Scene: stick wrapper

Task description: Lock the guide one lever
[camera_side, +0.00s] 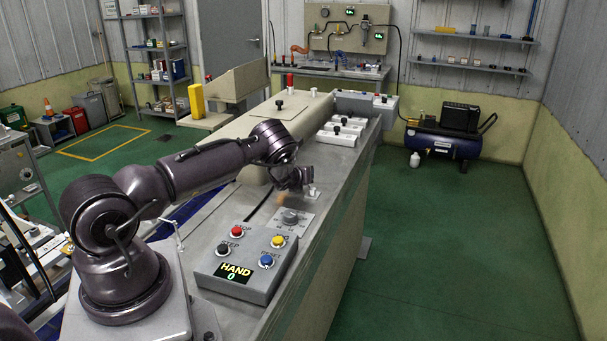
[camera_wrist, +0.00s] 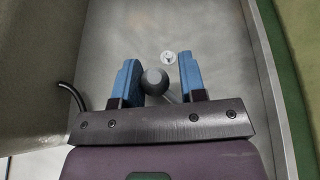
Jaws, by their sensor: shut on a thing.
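In the wrist view my gripper (camera_wrist: 158,70) has its two blue fingers on either side of a dark grey ball knob (camera_wrist: 154,81) on a short stalk, which I take to be the guide one lever. The knob sits close to the left finger; some space shows towards the right one. In the side view my gripper (camera_side: 300,182) is low over the machine's top, just beyond the control panel. A small pale piece (camera_side: 313,191) shows at its right; the knob itself is hidden there. I cannot tell whether the lever is locked.
The control panel (camera_side: 240,262) with coloured buttons and a display reading HAND 0 is in front. A grey rotary knob (camera_side: 290,216) stands on a plate beside my gripper. White plates with dark knobs (camera_side: 342,130) lie farther back.

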